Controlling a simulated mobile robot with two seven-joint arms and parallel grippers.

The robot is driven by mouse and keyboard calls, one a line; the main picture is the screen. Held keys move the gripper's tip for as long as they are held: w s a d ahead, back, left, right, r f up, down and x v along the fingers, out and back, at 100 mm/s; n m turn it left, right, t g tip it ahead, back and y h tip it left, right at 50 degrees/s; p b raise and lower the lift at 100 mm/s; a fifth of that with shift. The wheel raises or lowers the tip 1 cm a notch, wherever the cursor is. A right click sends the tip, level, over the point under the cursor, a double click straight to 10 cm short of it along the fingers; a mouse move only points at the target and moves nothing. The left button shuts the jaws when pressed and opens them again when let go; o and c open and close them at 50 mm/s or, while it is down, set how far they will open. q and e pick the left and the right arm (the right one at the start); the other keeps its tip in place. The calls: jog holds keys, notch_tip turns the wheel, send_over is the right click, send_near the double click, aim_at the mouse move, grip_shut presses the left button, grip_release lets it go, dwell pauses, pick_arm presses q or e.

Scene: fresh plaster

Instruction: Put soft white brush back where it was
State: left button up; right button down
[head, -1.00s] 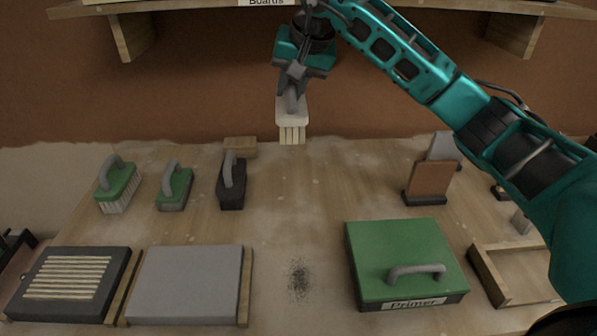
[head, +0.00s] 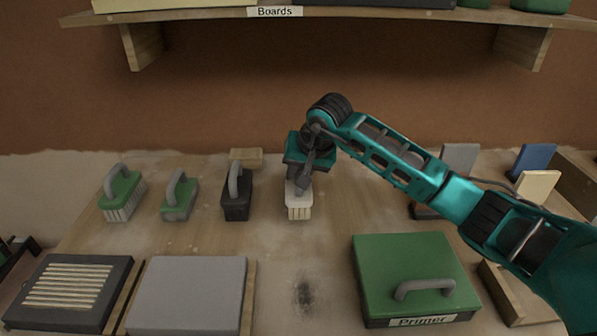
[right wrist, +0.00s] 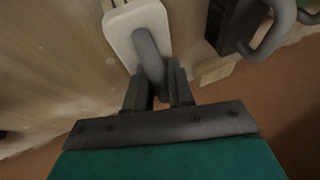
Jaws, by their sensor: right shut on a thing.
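The soft white brush (head: 298,206) is upright at the right end of the row of handled tools in the head view, its pale bristles at or just above the table top; I cannot tell whether they touch. My right gripper (head: 301,182) is above it and shut on its grey handle. In the right wrist view the white brush back (right wrist: 122,22) and grey handle show, with the fingers of my right gripper (right wrist: 158,88) around the handle.
Left of the brush stand a black tool (head: 237,205), a green tool (head: 178,200) and a green brush (head: 120,198). A green Primer box (head: 415,262) is front right. A grey board (head: 188,290) lies front left. A dark smudge (head: 304,294) marks the clear front middle.

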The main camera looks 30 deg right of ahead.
jog(key=shift+f, duration=0.15)
jog(key=c, duration=1)
grip_release()
jog(key=shift+r, duration=0.25)
jog(key=v, duration=1.2)
jog(key=shift+p, duration=0.4)
